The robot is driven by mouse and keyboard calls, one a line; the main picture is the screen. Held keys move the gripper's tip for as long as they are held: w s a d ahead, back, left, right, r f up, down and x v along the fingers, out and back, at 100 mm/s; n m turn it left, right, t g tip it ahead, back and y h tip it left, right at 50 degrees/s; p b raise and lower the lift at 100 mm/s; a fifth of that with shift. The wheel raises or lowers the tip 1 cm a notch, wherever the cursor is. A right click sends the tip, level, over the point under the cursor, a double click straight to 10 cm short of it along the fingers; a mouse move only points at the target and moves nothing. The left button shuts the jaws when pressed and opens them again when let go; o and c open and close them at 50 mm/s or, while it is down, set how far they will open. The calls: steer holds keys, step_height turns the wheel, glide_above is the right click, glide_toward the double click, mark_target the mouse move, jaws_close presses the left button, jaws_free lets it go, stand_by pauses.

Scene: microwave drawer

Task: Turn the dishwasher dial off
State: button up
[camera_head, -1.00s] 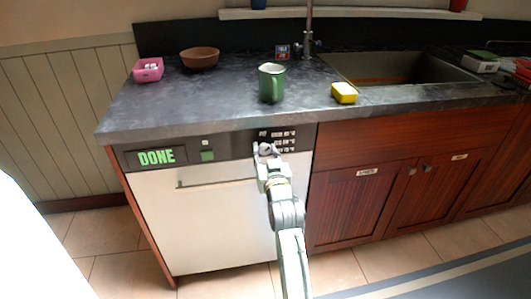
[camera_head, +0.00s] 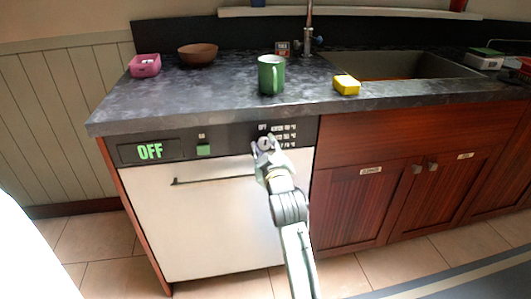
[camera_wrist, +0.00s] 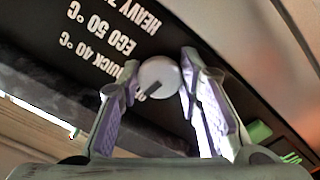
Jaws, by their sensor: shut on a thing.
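The dishwasher (camera_head: 215,225) has a white door and a black control panel under the dark counter. Its display (camera_head: 150,152) reads OFF in green. The round grey dial (camera_wrist: 159,75) with a dark pointer mark shows in the wrist view between the two fingers of my gripper (camera_wrist: 160,95). In the head view my gripper (camera_head: 264,146) is at the right end of the panel and hides most of the dial. The fingers are closed around the dial's sides. Printed labels (camera_wrist: 118,42) such as ECO 50 °C lie beside the dial.
A green button (camera_head: 204,150) sits on the panel left of my gripper, above the door handle (camera_head: 215,180). A green mug (camera_head: 271,75), a yellow sponge (camera_head: 346,85), a brown bowl (camera_head: 197,54) and a pink container (camera_head: 145,65) stand on the counter. The sink (camera_head: 405,68) is at right.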

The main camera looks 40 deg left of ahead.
steer(key=shift+f+n+b, duration=0.1)
steer(key=shift+n+b, duration=0.25)
steer(key=shift+n, duration=0.35)
steer(key=o, duration=1.1)
steer(key=shift+o, duration=0.2)
steer(key=v, duration=1.2)
steer(key=shift+r, duration=0.2)
